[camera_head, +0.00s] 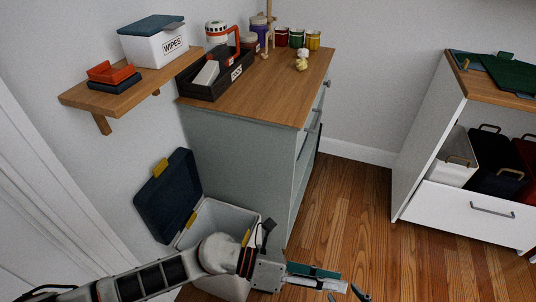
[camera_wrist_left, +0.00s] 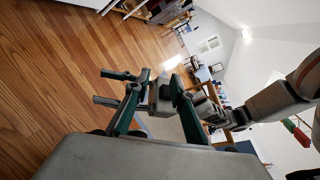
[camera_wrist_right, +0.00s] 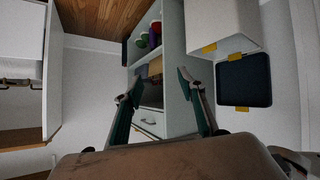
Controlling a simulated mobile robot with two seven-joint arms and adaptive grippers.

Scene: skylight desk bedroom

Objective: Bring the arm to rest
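My left arm comes in from the lower left in the head view and crosses in front of the storage box. My left gripper (camera_head: 345,284) is over the wood floor near the bottom edge, its far end partly cut off. In the left wrist view my left gripper (camera_wrist_left: 157,84) has its green fingers apart, and I see nothing gripped.
A white unit (camera_head: 420,165) is at right. The floor (camera_head: 345,215) between is clear.

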